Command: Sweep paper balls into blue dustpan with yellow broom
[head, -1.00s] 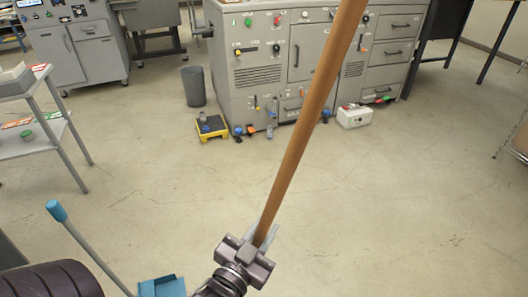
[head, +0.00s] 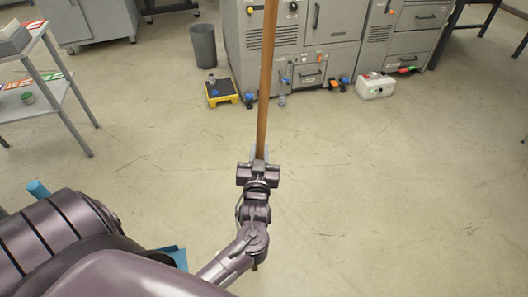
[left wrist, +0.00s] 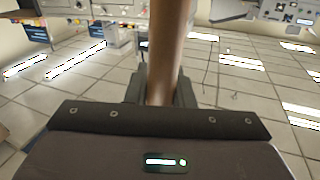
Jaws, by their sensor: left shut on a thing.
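My left gripper (head: 260,154) is shut on the brown wooden broom handle (head: 266,100), which stands nearly upright and runs out of the top of the head view. In the left wrist view the handle (left wrist: 168,45) passes between the fingers. The broom's head is not seen, so its yellow colour does not show. The blue dustpan (head: 179,259) lies on the floor at lower left, mostly hidden behind my left arm. The blue tip of its handle (head: 38,189) shows farther left. I see no paper balls. My right gripper is not in view.
A grey machine (head: 300,45) stands at the back, with a yellow-and-black step (head: 221,93), a grey bin (head: 203,45) and a white box (head: 375,87) near it. A metal shelf cart (head: 50,95) is at left. The floor at right is clear.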

